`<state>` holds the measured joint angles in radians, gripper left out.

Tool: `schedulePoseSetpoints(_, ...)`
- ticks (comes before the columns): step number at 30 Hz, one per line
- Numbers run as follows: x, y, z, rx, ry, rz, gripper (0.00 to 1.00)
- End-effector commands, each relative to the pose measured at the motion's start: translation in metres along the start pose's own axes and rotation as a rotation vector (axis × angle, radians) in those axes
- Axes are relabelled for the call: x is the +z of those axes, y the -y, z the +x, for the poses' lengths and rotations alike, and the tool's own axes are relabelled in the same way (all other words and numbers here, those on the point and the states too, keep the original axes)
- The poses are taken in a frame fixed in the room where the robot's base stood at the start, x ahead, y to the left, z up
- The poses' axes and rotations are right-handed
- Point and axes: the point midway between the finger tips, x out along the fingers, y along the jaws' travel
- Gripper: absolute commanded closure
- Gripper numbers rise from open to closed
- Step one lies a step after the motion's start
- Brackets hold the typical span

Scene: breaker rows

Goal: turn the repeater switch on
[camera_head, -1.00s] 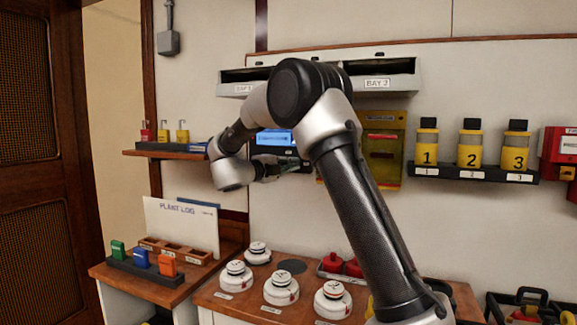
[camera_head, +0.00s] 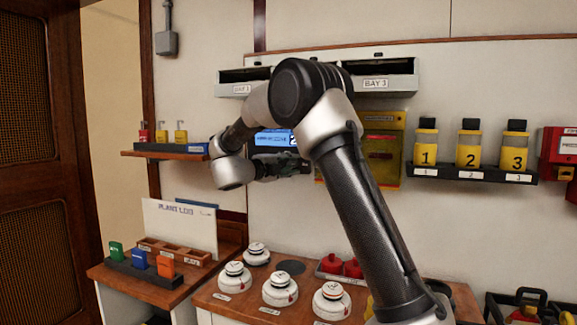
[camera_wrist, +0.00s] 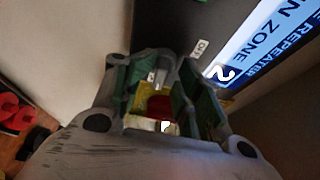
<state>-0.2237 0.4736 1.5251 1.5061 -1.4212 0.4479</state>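The repeater panel has a lit blue display (camera_head: 272,139) on the wall; it also shows at the upper right of the wrist view (camera_wrist: 265,50), with "REPEATER" and "ZONE" text. An "OFF" label (camera_wrist: 200,48) sits on its dark face beside the display. A small pale piece, perhaps the switch lever (camera_wrist: 156,76), shows between my fingertips; I cannot tell whether they touch it. My gripper (camera_wrist: 160,80) is open, its two fingers apart, close to the panel's face. In the head view my gripper (camera_head: 285,165) is just below the display, and the switch is hidden there.
A yellow wall case (camera_head: 385,150) hangs right of the panel. A shelf with small padlocks (camera_head: 165,150) is at left. Below, a wooden counter (camera_head: 205,300) carries white detectors (camera_head: 280,290) and red items (camera_head: 332,263). Numbered yellow canisters (camera_head: 470,145) stand at right.

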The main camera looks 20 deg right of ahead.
Motion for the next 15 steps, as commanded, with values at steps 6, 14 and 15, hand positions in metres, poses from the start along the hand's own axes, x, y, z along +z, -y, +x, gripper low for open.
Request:
schedulePoseSetpoints(6,-0.0001,0.0001,-0.0006,0.000,0.000,0.000,0.68)
schedulePoseSetpoints(14,0.0006,-0.0006,-0.0027,0.001,0.002,-0.001,0.68)
schedulePoseSetpoints(15,0.0009,-0.0006,-0.0050,0.002,0.003,-0.001,0.68)
